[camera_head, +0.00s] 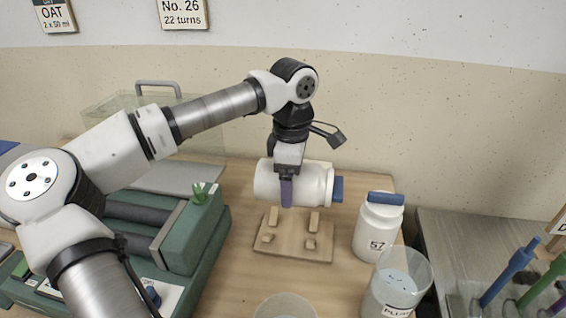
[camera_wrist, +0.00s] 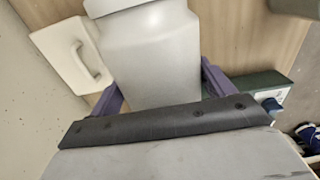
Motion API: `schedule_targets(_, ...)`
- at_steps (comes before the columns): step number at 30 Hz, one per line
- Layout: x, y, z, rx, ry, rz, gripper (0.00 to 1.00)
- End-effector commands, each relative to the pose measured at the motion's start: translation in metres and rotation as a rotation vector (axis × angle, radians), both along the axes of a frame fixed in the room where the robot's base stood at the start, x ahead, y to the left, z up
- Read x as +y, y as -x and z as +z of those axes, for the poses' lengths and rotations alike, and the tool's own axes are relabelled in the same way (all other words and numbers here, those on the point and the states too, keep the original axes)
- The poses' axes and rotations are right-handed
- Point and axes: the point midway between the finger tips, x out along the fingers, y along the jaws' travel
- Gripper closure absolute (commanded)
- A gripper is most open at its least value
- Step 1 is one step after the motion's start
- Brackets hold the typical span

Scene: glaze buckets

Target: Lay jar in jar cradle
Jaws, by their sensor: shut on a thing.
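A white jar (camera_head: 312,186) with a blue lid (camera_head: 338,189) lies on its side in the air, lid to the right. My gripper (camera_head: 287,192) reaches down over it and is shut around its body, with one purple finger showing in front. In the wrist view the jar (camera_wrist: 150,60) sits between both purple fingers (camera_wrist: 158,92). The wooden jar cradle (camera_head: 292,252), a flat base with several short upright pegs, stands on the table below and slightly in front of the jar. The jar appears held above it, apart from the pegs.
A clear container (camera_head: 397,285) and a round vessel (camera_head: 285,306) stand in front. A green roller machine (camera_head: 190,235) is at left; a grey surface with coloured tools (camera_head: 510,272) is at right.

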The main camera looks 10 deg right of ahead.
Motion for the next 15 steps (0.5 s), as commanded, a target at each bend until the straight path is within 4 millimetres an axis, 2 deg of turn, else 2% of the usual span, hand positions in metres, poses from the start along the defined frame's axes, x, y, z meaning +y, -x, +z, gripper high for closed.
schedule_targets(15, -0.002, 0.0, -0.024, -0.001, 0.002, -0.001, 0.55)
